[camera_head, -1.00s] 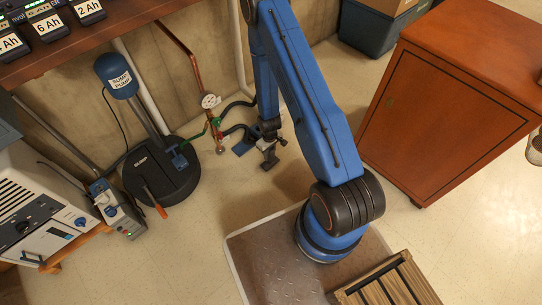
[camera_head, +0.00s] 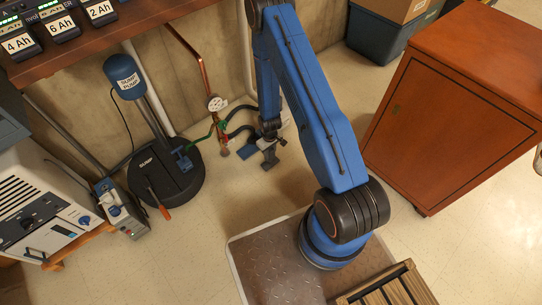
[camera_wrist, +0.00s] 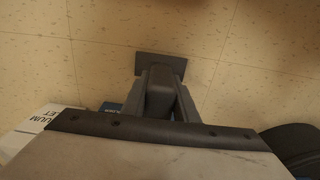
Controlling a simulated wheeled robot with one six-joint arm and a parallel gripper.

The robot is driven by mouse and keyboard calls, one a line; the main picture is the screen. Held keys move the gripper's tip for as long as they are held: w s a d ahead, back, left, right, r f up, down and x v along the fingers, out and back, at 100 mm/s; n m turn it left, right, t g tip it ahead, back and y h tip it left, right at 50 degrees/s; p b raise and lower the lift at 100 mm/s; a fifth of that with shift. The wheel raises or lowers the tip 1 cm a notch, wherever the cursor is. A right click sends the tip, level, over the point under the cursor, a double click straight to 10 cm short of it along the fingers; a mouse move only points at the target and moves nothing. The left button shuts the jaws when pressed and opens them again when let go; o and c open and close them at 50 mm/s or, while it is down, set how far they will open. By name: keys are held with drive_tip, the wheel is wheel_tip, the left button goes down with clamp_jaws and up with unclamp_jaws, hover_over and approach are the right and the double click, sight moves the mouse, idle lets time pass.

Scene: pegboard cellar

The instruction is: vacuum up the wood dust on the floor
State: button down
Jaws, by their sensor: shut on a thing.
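My gripper (camera_head: 268,142) is low over the tiled floor (camera_head: 225,185), near the concrete wall. In the wrist view my gripper (camera_wrist: 165,100) is shut on a dark grey vacuum nozzle (camera_wrist: 160,65), with its flat rectangular head beyond the fingers. In the head view the nozzle (camera_head: 270,160) is small and dark, at or just above the floor; I cannot tell whether it touches. A black hose (camera_head: 240,108) shows beside the gripper, its run partly hidden. I cannot make out wood dust against the speckled tiles in either view.
A black sump lid (camera_head: 172,182) with a blue pump (camera_head: 122,76) stands left, an orange-handled tool on it. A copper pipe with a gauge (camera_head: 217,104) is close left of my gripper. A wooden cabinet (camera_head: 445,110) stands right, a slatted crate (camera_head: 390,288) at the bottom.

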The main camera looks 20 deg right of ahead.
drive_tip(key=shift+w+r, duration=0.1)
idle(0.5)
drive_tip(key=shift+r, duration=2.5)
drive_tip(key=shift+w+a, duration=0.1)
